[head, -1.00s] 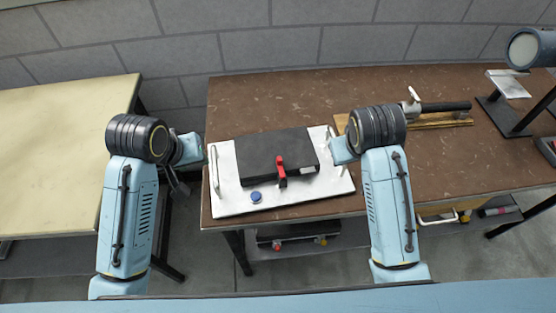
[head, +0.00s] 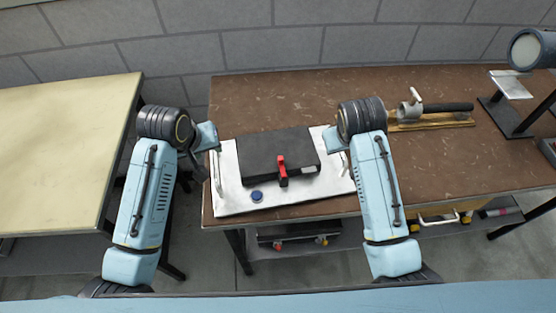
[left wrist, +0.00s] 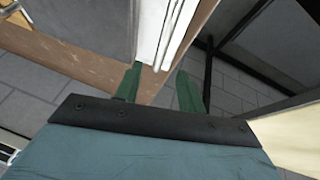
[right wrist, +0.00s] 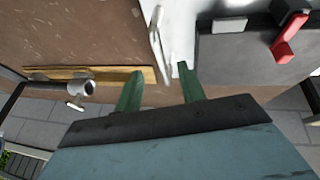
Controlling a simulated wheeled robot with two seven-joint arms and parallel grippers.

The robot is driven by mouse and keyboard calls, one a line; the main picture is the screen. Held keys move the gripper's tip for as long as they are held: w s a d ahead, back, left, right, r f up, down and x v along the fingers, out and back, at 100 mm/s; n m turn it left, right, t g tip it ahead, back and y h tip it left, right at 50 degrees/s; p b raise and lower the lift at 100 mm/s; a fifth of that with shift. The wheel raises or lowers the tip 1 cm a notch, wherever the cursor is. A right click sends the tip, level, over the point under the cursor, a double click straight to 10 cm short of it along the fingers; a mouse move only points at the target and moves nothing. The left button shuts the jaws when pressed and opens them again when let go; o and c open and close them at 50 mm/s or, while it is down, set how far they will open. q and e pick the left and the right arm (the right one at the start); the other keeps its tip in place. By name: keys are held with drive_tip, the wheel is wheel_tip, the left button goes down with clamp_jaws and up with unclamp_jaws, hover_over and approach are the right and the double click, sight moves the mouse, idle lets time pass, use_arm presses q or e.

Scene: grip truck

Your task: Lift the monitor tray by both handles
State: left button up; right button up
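The white monitor tray (head: 235,202) lies flat on the brown workbench, with a dark box (head: 262,155), a red clamp-like part (head: 282,170) and a blue cap (head: 257,196) on it. Its left handle (head: 218,168) also shows in the left wrist view (left wrist: 172,35), ahead of my open left gripper (left wrist: 158,90) and roughly between its green fingers. The right handle shows in the right wrist view (right wrist: 158,45), ahead of my open right gripper (right wrist: 158,88) and between its fingers. Both grippers look empty; the fingertips are largely hidden in the head view.
The brown workbench (head: 300,95) has a wooden board with a metal clamp and dark cylinder (head: 440,112) right of the tray. A pale table (head: 60,140) stands at the left, across a gap. A grey block wall (head: 300,40) is behind.

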sight(215, 154)
use_arm(q)
drive_tip(key=x, duration=0.7)
drive_tip(key=shift+w+f, duration=0.15)
drive_tip(key=shift+f, duration=0.05)
use_arm(e)
drive_tip(key=x, duration=0.7)
drive_tip(key=shift+w+f, duration=0.1)
drive_tip(key=shift+f, duration=0.05)
use_arm(q)
drive_tip(key=shift+c, duration=0.2)
use_arm(e)
drive_tip(key=shift+c, duration=0.3)
use_arm(q)
clamp_jaws()
use_arm(e)
clamp_jaws()
use_arm(q)
drive_tip(key=shift+r, duration=0.1)
